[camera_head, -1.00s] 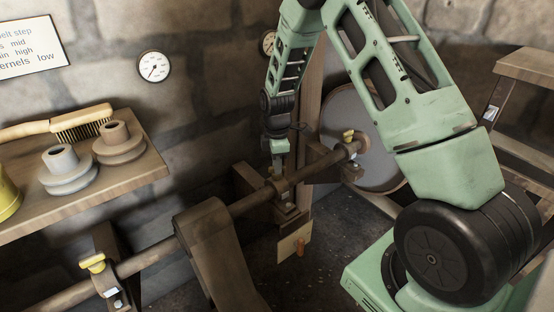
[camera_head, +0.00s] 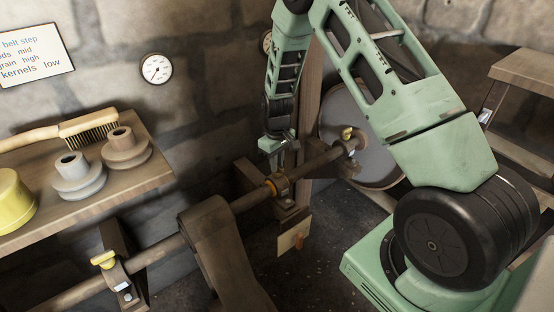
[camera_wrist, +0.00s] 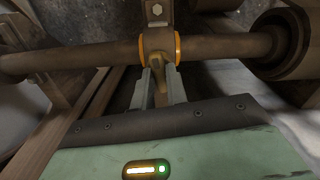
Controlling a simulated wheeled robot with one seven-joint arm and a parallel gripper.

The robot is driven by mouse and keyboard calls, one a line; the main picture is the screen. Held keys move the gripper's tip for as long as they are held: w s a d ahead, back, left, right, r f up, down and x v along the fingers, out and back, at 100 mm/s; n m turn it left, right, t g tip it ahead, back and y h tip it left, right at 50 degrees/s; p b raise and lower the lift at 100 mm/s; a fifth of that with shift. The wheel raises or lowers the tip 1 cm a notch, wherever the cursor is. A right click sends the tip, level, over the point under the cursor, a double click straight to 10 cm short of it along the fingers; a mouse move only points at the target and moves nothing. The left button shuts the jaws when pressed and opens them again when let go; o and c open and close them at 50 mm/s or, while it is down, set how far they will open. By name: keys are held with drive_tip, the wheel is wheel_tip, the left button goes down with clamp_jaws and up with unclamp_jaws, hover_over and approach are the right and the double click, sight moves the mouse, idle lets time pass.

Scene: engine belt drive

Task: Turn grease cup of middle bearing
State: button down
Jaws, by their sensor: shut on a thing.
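The middle bearing (camera_head: 281,188) sits on the long brown shaft (camera_head: 245,202), with orange rings at its sides. In the wrist view the bearing block (camera_wrist: 158,45) is straight ahead, with an orange ring on each side. Its brownish-gold grease cup (camera_wrist: 157,65) sticks out toward me. My gripper (camera_wrist: 159,84) is shut on the grease cup, one finger on each side of it. In the head view my gripper (camera_head: 276,170) comes down onto the bearing from above, and the cup is not clear there.
Yellow grease cups show on the near bearing (camera_head: 104,259) and the far bearing (camera_head: 347,133). A shelf (camera_head: 150,176) at the left holds a brush, two stepped pulleys and a yellow pot. A brown belt (camera_head: 225,250) crosses the shaft. A tag (camera_head: 293,235) hangs below the bearing.

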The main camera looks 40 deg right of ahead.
drive_tip(key=m+p, duration=0.1)
drive_tip(key=m, duration=0.4)
drive_tip(key=shift+r+m+p, duration=0.1)
drive_tip(key=shift+m+p, duration=0.2)
drive_tip(key=shift+p, duration=0.05)
drive_tip(key=m+p, duration=0.1)
drive_tip(key=m, duration=0.3)
drive_tip(key=shift+m, duration=0.3)
drive_tip(key=m+p, duration=0.2)
drive_tip(key=m, duration=0.3)
drive_tip(key=m+p, duration=0.1)
drive_tip(key=m, duration=0.3)
drive_tip(key=shift+m+p, duration=0.3)
drive_tip(key=shift+m, duration=0.1)
drive_tip(key=c, duration=1.4)
unclamp_jaws()
wheel_tip(320, 180, up, 17)
drive_tip(key=shift+r, duration=0.15)
